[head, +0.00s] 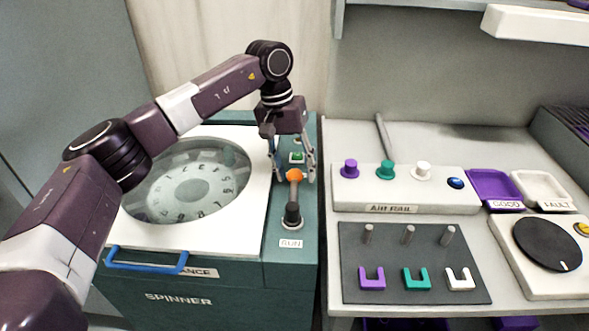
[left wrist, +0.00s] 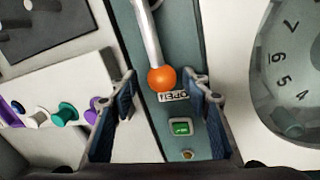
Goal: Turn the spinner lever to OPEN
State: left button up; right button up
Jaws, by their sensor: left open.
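The spinner lever (head: 294,197) has a grey shaft and an orange ball knob (head: 294,175). It rises from a dark pivot (head: 291,216) behind the RUN label (head: 291,244). The knob end lies on the side away from RUN. In the left wrist view the orange knob (left wrist: 161,78) appears right beside the OPEN label (left wrist: 173,96); I cannot tell the exact tilt. My left gripper (head: 294,178) is open, pointing down, with its fingers on either side of the knob. In the left wrist view gaps show between the knob and both fingers (left wrist: 162,82). My right gripper is out of view.
The spinner's white lid (head: 140,236) with a round window and blue handle (head: 147,262) is left of the lever. A green button (left wrist: 181,127) sits behind the knob. At right are a rail box (head: 350,200) with coloured knobs and a dark peg board (head: 360,245).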

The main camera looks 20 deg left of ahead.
pick_arm(q)
jog(key=shift+r, duration=0.25)
notch_tip(320, 180, up, 11)
jog(key=a, duration=0.2)
jog(key=shift+a+r, duration=0.15)
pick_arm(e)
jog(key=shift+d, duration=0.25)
